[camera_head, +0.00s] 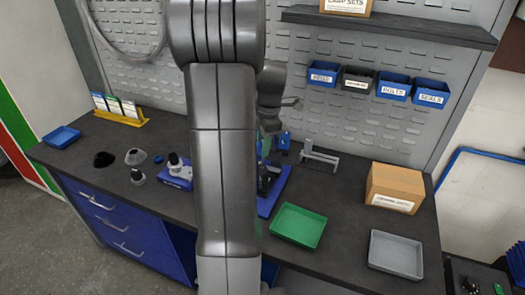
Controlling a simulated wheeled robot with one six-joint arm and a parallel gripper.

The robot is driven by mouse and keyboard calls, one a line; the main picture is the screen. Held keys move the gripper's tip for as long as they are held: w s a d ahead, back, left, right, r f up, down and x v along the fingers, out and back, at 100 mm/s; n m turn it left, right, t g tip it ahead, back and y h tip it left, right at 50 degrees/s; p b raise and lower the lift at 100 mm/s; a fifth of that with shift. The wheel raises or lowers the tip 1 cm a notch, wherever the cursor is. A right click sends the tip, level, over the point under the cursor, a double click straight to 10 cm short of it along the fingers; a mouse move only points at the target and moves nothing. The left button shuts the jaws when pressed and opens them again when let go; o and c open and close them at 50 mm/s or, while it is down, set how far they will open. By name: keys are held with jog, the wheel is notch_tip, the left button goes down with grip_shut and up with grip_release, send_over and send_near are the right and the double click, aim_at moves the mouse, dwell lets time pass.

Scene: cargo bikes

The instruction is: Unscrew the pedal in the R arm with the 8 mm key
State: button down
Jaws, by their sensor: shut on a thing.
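My arm stands upright across the middle of the view and hides much of the bench. My gripper (270,126) hangs just right of it, dark and small, above the back of the bench. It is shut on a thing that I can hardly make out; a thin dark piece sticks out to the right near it. Below it, a blue fixture (274,201) holds dark parts, half hidden by my arm. Another blue fixture (174,183) with a grey metal part stands left of my arm. I cannot tell the pedal, the R arm or the key's size from here.
A green tray (298,227), a grey tray (396,254) and a cardboard box (395,187) stand on the right of the bench. A blue tray (61,137) and a yellow card stand (121,120) are at left. Labelled bins (394,88) hang on the wall.

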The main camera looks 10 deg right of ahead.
jog(key=m, duration=0.6)
jog(key=shift+m+t, duration=0.3)
jog(key=shift+t, duration=0.1)
jog(key=m, duration=0.6)
jog(key=shift+m+t+h, duration=0.3)
jog(key=shift+f+b, duration=0.35)
jog(key=shift+f, duration=0.1)
dwell(0.5)
jog(key=c, duration=1.7)
grip_release()
grip_shut()
jog(key=shift+a, duration=0.1)
